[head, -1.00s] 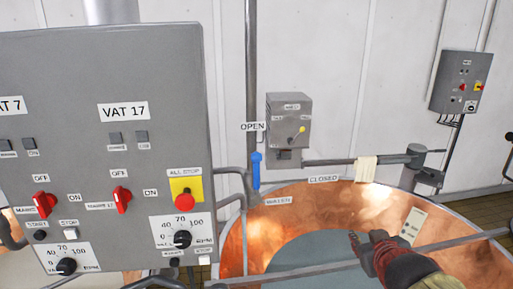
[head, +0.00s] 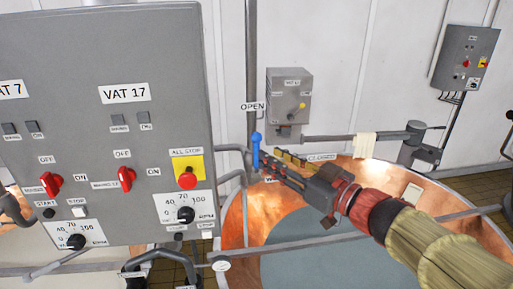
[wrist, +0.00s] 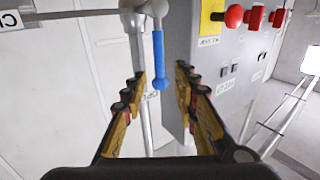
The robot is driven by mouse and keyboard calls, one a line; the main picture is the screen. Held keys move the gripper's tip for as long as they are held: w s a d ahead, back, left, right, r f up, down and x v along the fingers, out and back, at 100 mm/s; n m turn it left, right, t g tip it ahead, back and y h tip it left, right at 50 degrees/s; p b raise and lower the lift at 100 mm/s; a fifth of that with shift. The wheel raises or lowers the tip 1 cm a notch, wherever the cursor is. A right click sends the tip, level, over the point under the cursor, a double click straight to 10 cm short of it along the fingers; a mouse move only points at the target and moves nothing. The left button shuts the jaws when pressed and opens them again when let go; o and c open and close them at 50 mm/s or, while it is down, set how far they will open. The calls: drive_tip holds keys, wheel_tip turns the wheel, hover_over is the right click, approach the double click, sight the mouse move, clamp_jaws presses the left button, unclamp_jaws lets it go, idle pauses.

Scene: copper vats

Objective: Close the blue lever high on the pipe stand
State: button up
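The blue lever (head: 256,152) stands upright on the pipe stand, just below the OPEN label (head: 252,107). In the wrist view the blue lever (wrist: 159,62) hangs from a grey pipe joint, between and beyond my fingers. My gripper (head: 272,160) reaches in from the right, over the copper vat, with its tips close to the lever. It also shows in the wrist view (wrist: 160,85), with the fingers spread apart and nothing held. I cannot tell whether a finger touches the lever. The CLOSED label (head: 321,157) is partly hidden behind my gripper.
The grey VAT 17 control panel (head: 100,130) with red switches stands left of the lever. The copper vat (head: 235,225) lies below my arm. A grey box (head: 289,90) hangs behind the lever. A horizontal pipe with a cloth (head: 364,146) runs at the right.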

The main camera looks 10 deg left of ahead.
hover_over(256, 173)
drive_tip(key=w, duration=0.1)
drive_tip(key=shift+p, duration=0.35)
drive_tip(key=shift+c, duration=0.6)
clamp_jaws()
